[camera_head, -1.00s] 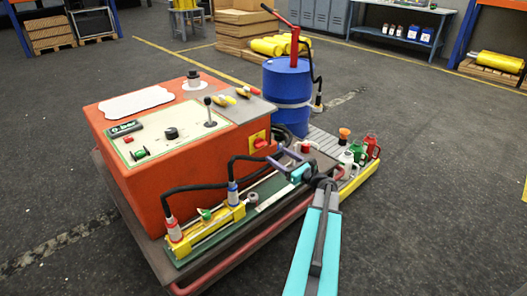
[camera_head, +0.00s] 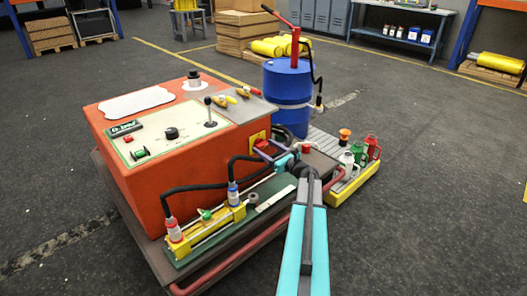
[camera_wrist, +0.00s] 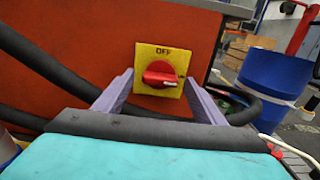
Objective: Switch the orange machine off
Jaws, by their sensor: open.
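The orange machine (camera_head: 165,185) stands on a low cart. Its switch is a red knob (camera_wrist: 160,74) on a yellow plate (camera_wrist: 147,56) on the machine's side, in the middle of the wrist view. "OFF" is printed at the plate's top; the knob's white mark points right, slightly down. In the head view the yellow plate (camera_head: 258,137) is partly hidden by my gripper (camera_head: 265,151). In the wrist view my gripper (camera_wrist: 159,82) is open, its purple fingers left and right of the knob. I cannot tell whether they touch it.
Black hoses (camera_head: 195,187) run from yellow cylinder gear (camera_head: 213,224) on the cart, and one hose passes close by my gripper. A blue drum (camera_head: 288,90) with a red pump stands behind. Open floor lies to the right.

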